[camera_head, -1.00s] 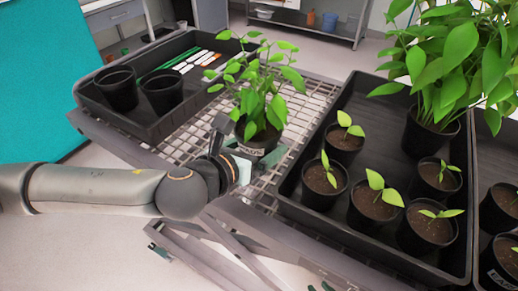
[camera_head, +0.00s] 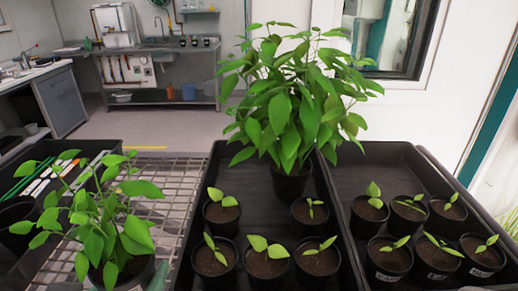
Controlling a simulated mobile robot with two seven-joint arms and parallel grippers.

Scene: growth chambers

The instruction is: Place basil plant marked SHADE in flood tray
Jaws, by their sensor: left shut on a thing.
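A leafy basil plant (camera_head: 108,228) in a dark pot stands over the wire rack at the lower left. No marking on its pot can be read now. My left gripper (camera_head: 158,276) shows only as a small part at the bottom edge, shut on this pot. A black tray (camera_head: 207,163) in the middle holds one large bushy plant (camera_head: 292,110) at its back and several seedling pots in front. A second black tray (camera_head: 372,152) on the right holds several seedling pots. I cannot tell which tray is the flood tray. My right gripper is not in view.
The wire rack (camera_head: 172,196) lies left of the middle tray. A black tray (camera_head: 100,146) at the far left holds dark pots and plant labels. The middle tray has bare floor beside the large plant. Benches stand far behind.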

